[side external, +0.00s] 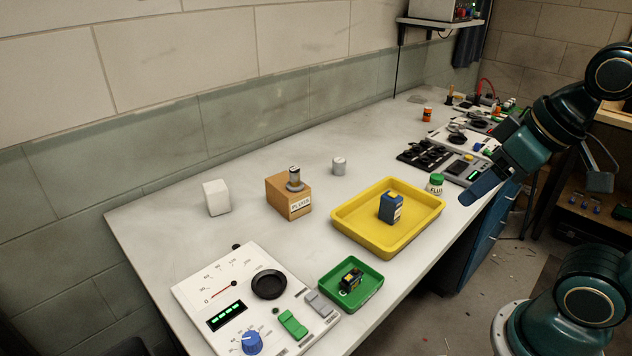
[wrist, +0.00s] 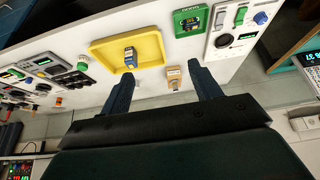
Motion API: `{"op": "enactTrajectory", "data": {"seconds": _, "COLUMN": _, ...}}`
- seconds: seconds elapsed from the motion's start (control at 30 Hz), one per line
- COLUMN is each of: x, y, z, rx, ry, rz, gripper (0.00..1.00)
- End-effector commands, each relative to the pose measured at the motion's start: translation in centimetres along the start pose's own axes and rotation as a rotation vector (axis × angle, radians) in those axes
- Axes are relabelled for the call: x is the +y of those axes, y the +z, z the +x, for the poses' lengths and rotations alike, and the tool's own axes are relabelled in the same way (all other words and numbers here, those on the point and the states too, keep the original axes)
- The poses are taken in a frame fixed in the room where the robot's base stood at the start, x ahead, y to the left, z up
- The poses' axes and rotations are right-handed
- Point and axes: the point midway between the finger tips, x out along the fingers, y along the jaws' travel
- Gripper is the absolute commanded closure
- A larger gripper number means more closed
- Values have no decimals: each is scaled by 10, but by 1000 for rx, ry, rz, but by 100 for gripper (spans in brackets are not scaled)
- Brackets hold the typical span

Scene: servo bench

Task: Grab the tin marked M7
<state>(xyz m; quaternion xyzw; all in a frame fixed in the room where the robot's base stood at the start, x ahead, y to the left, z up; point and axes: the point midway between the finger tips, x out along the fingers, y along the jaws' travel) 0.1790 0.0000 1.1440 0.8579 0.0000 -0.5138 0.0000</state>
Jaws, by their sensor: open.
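No M7 marking is legible in either view, so I cannot tell for certain which tin carries it. A small plain grey tin (side external: 339,166) stands upright on the bench behind the yellow tray. Another small tin with a dark base (side external: 295,179) sits on a brown labelled box (side external: 288,200); the box also shows in the wrist view (wrist: 173,77). My gripper (side external: 477,190) is above the bench's right edge, apart from all of these. In the wrist view my gripper (wrist: 160,70) has its fingers spread, with nothing held.
A yellow tray (side external: 361,235) holds a blue box (side external: 389,208). A green tray (side external: 334,303) holds a small dark part. A green-lidded jar (side external: 435,185), a white block (side external: 217,197) and a meter panel (side external: 195,284) stand around.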

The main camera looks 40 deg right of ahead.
Motion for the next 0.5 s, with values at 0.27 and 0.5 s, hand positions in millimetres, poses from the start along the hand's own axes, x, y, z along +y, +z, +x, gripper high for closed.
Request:
{"op": "enactTrajectory", "data": {"seconds": 0.27, "x": 0, "y": 0, "z": 0, "rx": 0, "ry": 0, "rz": 0, "gripper": 36}}
{"op": "enactTrajectory", "data": {"seconds": 0.5, "x": 1, "y": -10, "z": 0, "rx": -4, "ry": 1, "rz": -4, "gripper": 36}}
